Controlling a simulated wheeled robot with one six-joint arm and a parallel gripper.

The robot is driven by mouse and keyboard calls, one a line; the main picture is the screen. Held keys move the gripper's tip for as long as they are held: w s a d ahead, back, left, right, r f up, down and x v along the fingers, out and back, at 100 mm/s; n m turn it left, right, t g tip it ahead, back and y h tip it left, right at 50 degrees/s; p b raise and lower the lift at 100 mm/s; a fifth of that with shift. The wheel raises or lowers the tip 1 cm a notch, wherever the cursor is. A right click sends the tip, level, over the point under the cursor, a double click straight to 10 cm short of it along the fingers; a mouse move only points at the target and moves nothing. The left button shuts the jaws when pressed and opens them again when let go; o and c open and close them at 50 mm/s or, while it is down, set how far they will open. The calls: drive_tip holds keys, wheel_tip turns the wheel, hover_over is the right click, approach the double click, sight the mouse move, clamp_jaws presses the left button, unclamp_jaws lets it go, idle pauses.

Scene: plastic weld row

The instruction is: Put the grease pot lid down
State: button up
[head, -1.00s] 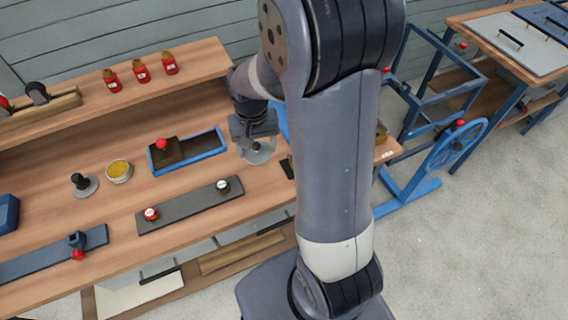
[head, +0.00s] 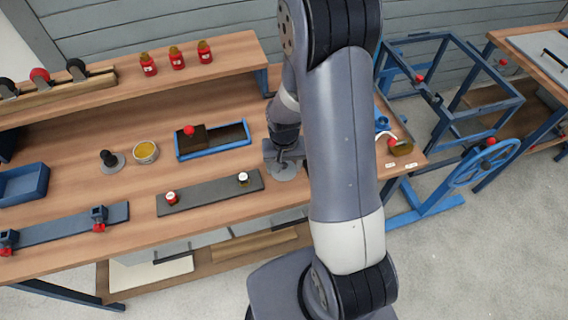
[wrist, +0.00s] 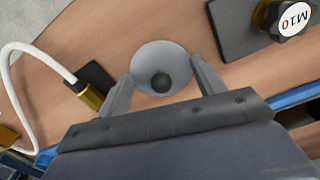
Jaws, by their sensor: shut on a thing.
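In the wrist view the lid's disc lies between the two fingers over wood. In the head view the grey lid (head: 285,173) shows under my gripper (head: 283,160), right of the dark plate's end. Whether it touches the bench top I cannot tell. An open pot of yellow grease (head: 146,151) stands to the left on the bench. My arm hides part of the bench on the right.
A dark plate (head: 208,193) with two capped pieces lies left of the lid. A blue tray (head: 213,139) stands behind. In the wrist view a white hose with a brass end (wrist: 91,97) and a dark block (wrist: 97,76) are on the left. Bare wood surrounds the lid.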

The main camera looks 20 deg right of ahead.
drive_tip(key=shift+f, duration=0.15)
drive_tip(key=o, duration=1)
drive_tip(key=shift+c, duration=0.2)
wheel_tip(320, 180, up, 12)
drive_tip(key=shift+r, duration=0.2)
drive_tip(key=shift+f, duration=0.15)
wheel_tip(320, 180, down, 12)
drive_tip(key=shift+r, duration=0.6)
